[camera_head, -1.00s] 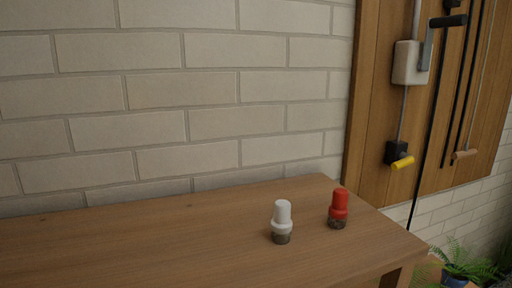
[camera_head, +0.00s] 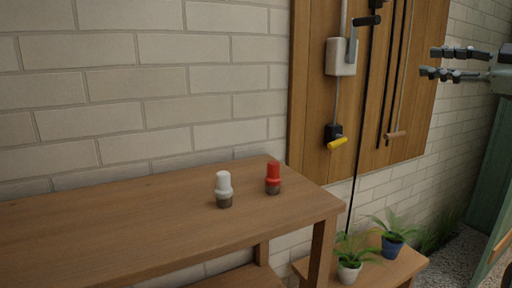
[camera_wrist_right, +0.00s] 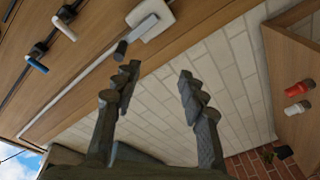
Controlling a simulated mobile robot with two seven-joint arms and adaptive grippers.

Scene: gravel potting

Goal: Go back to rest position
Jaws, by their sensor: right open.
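My right gripper (camera_head: 436,63) comes in from the right edge of the head view, up in the air in front of the wall. Its two fingers are apart with nothing between them. In the right wrist view the gripper (camera_wrist_right: 158,85) also shows open and empty, with the wall behind it. My left gripper is in neither view.
A wooden table (camera_head: 130,225) carries a white-capped shaker (camera_head: 223,190) and a red-capped shaker (camera_head: 273,178). A wooden wall panel (camera_head: 310,110) holds hanging tools.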

